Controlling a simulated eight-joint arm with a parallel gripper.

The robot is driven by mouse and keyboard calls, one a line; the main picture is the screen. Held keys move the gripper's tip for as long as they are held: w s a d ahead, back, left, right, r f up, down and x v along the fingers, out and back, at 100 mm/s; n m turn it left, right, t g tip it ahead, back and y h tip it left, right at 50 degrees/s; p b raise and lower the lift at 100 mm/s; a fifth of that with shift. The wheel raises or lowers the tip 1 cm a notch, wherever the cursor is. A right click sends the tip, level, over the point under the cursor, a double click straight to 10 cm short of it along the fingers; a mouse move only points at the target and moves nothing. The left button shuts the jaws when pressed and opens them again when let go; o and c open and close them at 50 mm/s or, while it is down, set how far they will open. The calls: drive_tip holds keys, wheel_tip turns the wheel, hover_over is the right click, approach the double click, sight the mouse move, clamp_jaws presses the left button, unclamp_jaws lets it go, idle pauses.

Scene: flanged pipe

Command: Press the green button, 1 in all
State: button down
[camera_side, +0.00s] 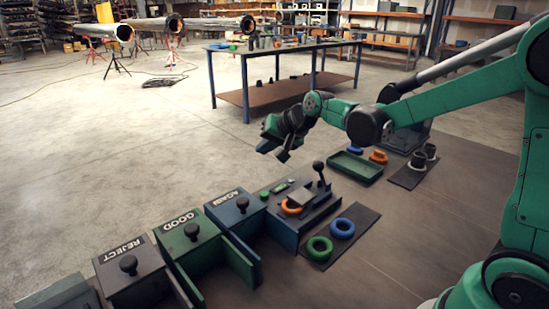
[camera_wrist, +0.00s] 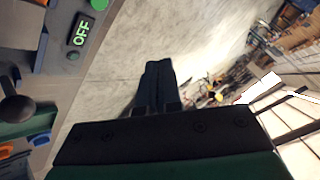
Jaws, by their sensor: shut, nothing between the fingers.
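The green button (camera_side: 264,194) sits on the dark control panel, near its left end in the side view. In the wrist view the round green button (camera_wrist: 99,4) is cut by the top edge, next to a display (camera_wrist: 83,33) that reads OFF. My gripper (camera_side: 282,156) hangs in the air above and behind the panel, apart from the button. In the wrist view my gripper's fingers (camera_wrist: 158,66) are together and empty, over bare floor to the right of the panel.
A black lever (camera_side: 320,172) stands up from the panel, and an orange ring (camera_side: 291,207) lies on it. Bins marked AGAIN (camera_side: 232,202), GOOD (camera_side: 188,237) and REJECT (camera_side: 130,268) stand to the left. Green (camera_side: 319,248) and blue (camera_side: 342,228) rings lie on a dark mat in front.

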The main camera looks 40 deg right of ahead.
sight(267, 195)
drive_tip(key=shift+f, duration=0.15)
drive_tip(key=shift+f, duration=4.3)
drive_tip(key=shift+f, duration=0.4)
drive_tip(key=shift+f, duration=0.45)
drive_tip(key=shift+r, duration=0.9)
drive_tip(key=shift+r, duration=2.5)
